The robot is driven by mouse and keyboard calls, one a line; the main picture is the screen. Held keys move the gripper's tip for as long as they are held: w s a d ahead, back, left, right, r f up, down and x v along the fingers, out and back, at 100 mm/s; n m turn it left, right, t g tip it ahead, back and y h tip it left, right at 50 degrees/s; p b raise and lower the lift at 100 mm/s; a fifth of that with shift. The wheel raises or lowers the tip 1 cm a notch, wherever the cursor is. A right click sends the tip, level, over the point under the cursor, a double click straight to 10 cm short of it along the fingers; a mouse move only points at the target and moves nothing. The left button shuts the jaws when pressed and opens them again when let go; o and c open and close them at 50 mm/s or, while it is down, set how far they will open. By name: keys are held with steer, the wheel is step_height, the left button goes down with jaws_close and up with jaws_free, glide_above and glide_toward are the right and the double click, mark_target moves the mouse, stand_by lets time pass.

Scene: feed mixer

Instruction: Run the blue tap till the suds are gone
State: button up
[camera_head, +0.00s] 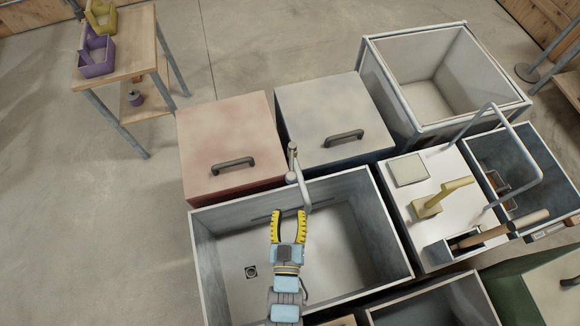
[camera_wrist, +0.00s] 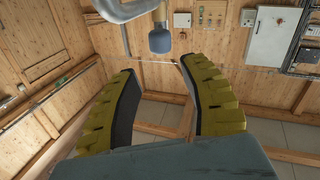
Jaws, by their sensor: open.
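A metal tap (camera_head: 299,182) rises at the back edge of a grey basin (camera_head: 400,235), its pipe reaching over the basin. In the wrist view a curved metal pipe (camera_wrist: 122,8) and a blue-grey cylindrical end (camera_wrist: 160,40) show beyond my fingers; I cannot tell whether this is a handle or a spout end. My gripper (camera_head: 289,213) is over the basin, just in front of the tap, its yellow fingers open and empty. In the wrist view my gripper (camera_wrist: 155,75) has the blue-grey end above its finger gap, apart from it. I see no suds or running water; my arm hides part of the basin.
A drain (camera_head: 251,271) is in the basin floor. Behind stand a red lidded bin (camera_head: 225,125) and a grey lidded bin (camera_head: 320,100). To the right are a counter with a yellow handle (camera_head: 440,198) and a metal rail (camera_head: 532,150). Floor at left is clear.

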mark_target(291, 172)
steer(key=shift+w+d+p, duration=0.15)
steer(key=shift+w+p, duration=0.3)
steer(key=shift+w, duration=3.05)
steer(key=shift+w+d+p, duration=0.1)
steer(key=shift+w+p, duration=0.35)
steer(key=shift+w, duration=3)
jaws_close()
